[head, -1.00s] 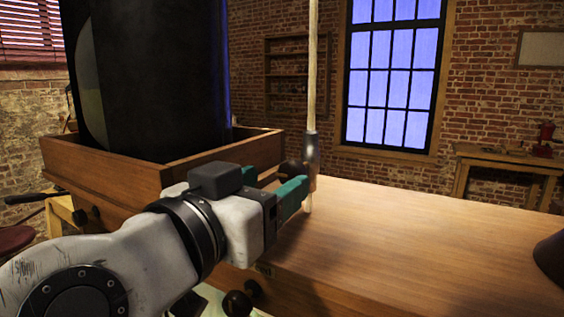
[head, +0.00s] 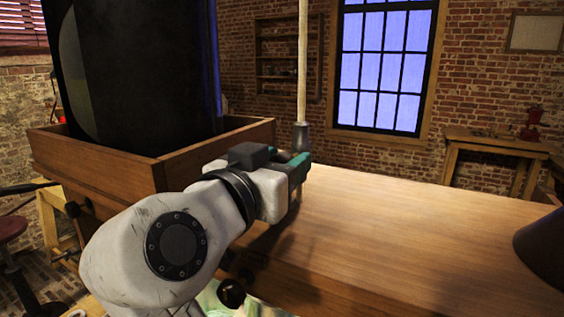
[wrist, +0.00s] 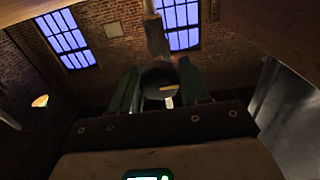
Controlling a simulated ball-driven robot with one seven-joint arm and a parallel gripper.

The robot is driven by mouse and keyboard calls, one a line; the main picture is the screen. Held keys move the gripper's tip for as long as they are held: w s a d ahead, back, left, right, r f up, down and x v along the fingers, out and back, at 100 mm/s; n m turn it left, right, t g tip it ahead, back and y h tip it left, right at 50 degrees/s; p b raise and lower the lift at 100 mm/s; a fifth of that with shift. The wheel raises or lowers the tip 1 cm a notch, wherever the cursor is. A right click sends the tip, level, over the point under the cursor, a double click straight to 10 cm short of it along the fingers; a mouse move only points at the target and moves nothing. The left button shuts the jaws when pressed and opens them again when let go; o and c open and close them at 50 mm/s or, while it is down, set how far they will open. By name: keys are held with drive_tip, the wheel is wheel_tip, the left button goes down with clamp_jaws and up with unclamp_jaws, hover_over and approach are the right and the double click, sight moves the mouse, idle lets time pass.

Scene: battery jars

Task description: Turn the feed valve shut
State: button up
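The feed valve appears to be the dark round knob (wrist: 160,80) between my fingers in the wrist view, with a small pale mark on its face. My gripper (wrist: 160,92) has a green finger on each side of it, seemingly touching its edges. In the head view my gripper (head: 298,163) is at the foot of a pale upright pipe (head: 302,70) with a grey metal fitting (head: 302,136). The knob is mostly hidden there behind my gripper.
A large dark jar (head: 140,80) stands in a wooden tray (head: 95,168) to the left. The wooden bench top (head: 420,225) right of my gripper is mostly clear. A dark rounded object (head: 542,250) sits at its right edge. A side table (head: 495,142) stands behind.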

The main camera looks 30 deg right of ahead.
drive_tip(key=c, duration=0.6)
drive_tip(key=shift+f+m+b, duration=0.1)
drive_tip(key=shift+m+b, duration=0.2)
drive_tip(key=shift+b, duration=0.3)
drive_tip(key=m+b, duration=0.1)
drive_tip(key=b, duration=0.2)
drive_tip(key=shift+f+m, duration=0.2)
drive_tip(key=shift+m, duration=0.1)
drive_tip(key=m+b, duration=0.4)
drive_tip(key=b, duration=0.2)
drive_tip(key=shift+s+m+b, duration=0.1)
drive_tip(key=shift+m+b, duration=0.2)
drive_tip(key=shift+b, duration=0.1)
drive_tip(key=m+b, duration=0.5)
drive_tip(key=shift+d, duration=0.1)
drive_tip(key=m+b, duration=0.4)
drive_tip(key=m, duration=0.2)
drive_tip(key=shift+r, duration=0.1)
drive_tip(key=o, duration=1)
